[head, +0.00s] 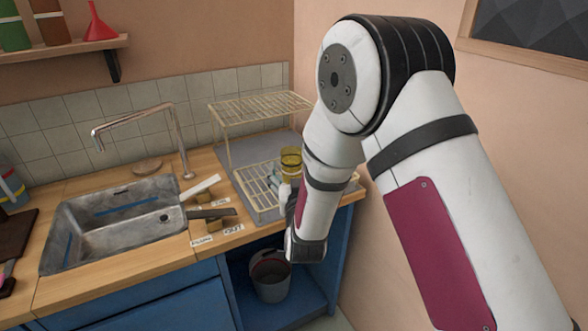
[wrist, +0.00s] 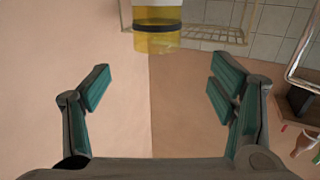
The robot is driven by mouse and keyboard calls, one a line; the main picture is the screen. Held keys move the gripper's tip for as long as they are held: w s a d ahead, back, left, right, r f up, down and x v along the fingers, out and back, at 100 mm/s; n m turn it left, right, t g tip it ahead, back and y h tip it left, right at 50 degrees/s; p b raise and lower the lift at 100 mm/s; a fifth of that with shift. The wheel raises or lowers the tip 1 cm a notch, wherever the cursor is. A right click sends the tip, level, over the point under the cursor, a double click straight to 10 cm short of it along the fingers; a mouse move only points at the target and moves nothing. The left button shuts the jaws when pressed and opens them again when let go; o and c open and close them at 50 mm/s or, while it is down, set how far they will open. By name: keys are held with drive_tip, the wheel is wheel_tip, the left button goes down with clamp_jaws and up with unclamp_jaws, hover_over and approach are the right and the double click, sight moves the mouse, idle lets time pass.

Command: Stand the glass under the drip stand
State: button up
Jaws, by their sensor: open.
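A yellow glass (head: 291,158) with a dark band is at the right of the cream two-tier wire rack (head: 262,107), below its upper shelf level. This rack may be the drip stand; I see no other clear candidate. The glass also shows at the top of the wrist view (wrist: 158,40), which looks upside down, with wire bars of the rack (wrist: 200,36) beside it. My gripper (wrist: 160,82) is open and empty, its two teal-padded fingers spread wide. The glass lies beyond the fingertips, not between them. In the head view my arm hides part of the rack and gripper.
A steel sink (head: 110,225) with a tall tap (head: 180,140) is left of the rack. Utensils with a white handle (head: 202,186) and small labels (head: 202,240) lie between. A grey bucket (head: 270,278) stands in the open cupboard below. A wall closes the right side.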

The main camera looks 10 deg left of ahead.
approach(291, 147)
drive_tip(key=shift+w+a, duration=0.3)
drive_tip(key=shift+w, duration=0.45)
drive_tip(key=shift+w+a, duration=0.15)
drive_tip(key=shift+w, duration=1.2)
drive_tip(key=shift+w+a, duration=0.2)
drive_tip(key=shift+w, duration=1.15)
drive_tip(key=c, duration=1.7)
clamp_jaws()
drive_tip(key=shift+r, duration=0.1)
